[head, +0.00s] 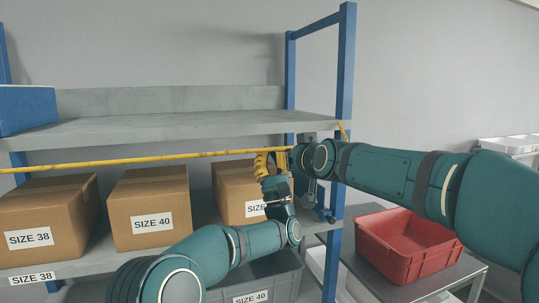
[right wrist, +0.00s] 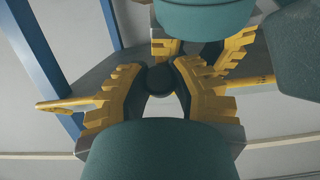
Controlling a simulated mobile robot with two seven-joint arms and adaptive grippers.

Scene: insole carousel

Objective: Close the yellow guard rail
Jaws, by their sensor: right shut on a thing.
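The yellow guard rail (head: 130,162) runs nearly level across the front of the shelf opening, from the left edge of the head view to my grippers near the right blue post. My right gripper (head: 284,158) reaches in from the right at the rail's right end, partly hidden by its own wrist. In the right wrist view its fingers (right wrist: 160,88) are closed on a dark round part at the rail. My left gripper (head: 262,166) points up from below, its yellow fingers at the rail. Whether they grip it is hidden.
Cardboard boxes (head: 150,205) stand on the shelf behind the rail. A blue post (head: 346,70) with a small yellow piece (head: 342,131) stands just right of my grippers. A grey bin (head: 265,277) is below. A red crate (head: 405,243) sits on a table at right.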

